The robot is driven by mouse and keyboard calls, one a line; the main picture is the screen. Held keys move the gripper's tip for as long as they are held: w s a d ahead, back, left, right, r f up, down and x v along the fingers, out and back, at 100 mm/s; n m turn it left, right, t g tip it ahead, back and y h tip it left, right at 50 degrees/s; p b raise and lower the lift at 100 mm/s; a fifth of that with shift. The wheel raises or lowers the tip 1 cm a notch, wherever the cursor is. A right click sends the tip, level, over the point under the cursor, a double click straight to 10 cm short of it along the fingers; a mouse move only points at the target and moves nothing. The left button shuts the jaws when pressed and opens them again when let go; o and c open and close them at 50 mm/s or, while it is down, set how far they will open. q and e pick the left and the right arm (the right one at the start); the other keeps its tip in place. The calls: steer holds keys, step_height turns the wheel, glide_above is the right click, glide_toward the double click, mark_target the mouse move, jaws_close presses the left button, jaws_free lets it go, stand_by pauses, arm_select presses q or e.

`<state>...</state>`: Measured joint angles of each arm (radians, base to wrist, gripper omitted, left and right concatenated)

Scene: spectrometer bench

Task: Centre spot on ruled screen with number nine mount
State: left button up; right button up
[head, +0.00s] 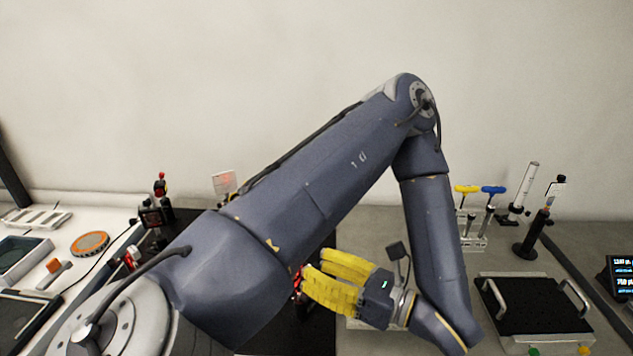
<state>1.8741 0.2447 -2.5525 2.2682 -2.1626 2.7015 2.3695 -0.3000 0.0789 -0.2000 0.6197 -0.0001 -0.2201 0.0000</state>
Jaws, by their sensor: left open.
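A small pale card with reddish marks (224,182) stands at the back of the dark bench plate; it looks like the ruled screen, but I cannot make out its rulings or a spot. Dark mounts with red parts (151,215) stand at the plate's left. A red and dark part (298,284) shows beside my gripper's fingertips; it may be a mount, and no number is readable. My left gripper (308,275) has yellow fingers, is open and points left at this part. I cannot tell whether they touch. My left arm hides much of the plate. My right gripper is out of view.
A rack with yellow and blue handled drivers (479,190) stands right of my arm, near a dark post (533,235). A black tray with handles (530,308) is front right, a display (620,275) at the right edge. An orange disc (90,244) lies left.

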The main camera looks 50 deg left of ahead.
arm_select(q)
steer(key=shift+s+a, duration=0.15)
steer(key=shift+a, duration=0.2)
jaws_close()
stand_by(0.4)
